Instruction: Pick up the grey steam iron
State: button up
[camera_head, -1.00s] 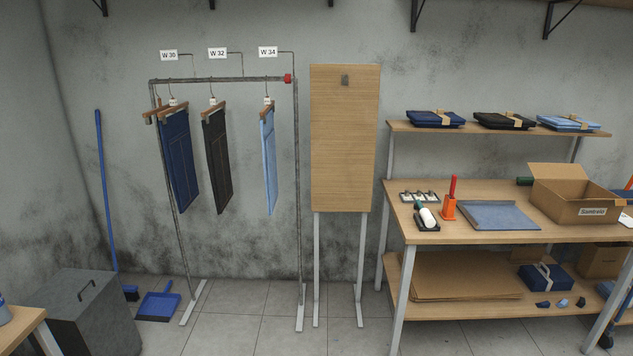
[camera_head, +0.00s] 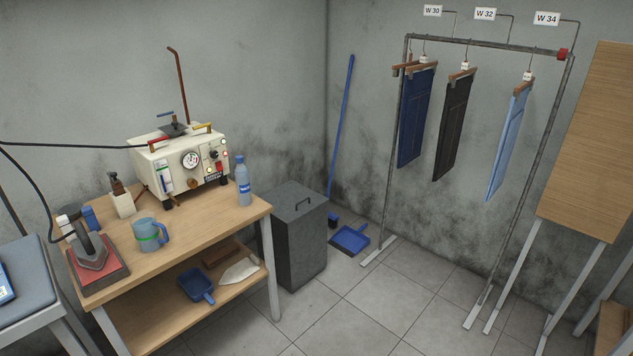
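The grey steam iron (camera_head: 91,250) stands at the near left corner of a wooden table (camera_head: 213,228). It rests on a red pad in a dark tray (camera_head: 98,278). A dark hose or cable runs near it at the left. My gripper is not in view.
On the table are a blue mug (camera_head: 146,236), a spray bottle (camera_head: 122,199), a steam generator (camera_head: 182,165) and a water bottle (camera_head: 243,182). A padded board (camera_head: 25,275) stands left. A grey bin (camera_head: 298,238) stands right of the table. Floor (camera_head: 340,310) in front is clear.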

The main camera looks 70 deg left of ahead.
aim_at(90, 252)
jog(key=z, duration=1)
jog(key=k, duration=0.15)
jog(key=u, duration=3.1)
jog(key=k, duration=0.25)
jog(key=u, duration=2.45)
jog(key=k, duration=0.3)
jog(key=u, duration=0.4)
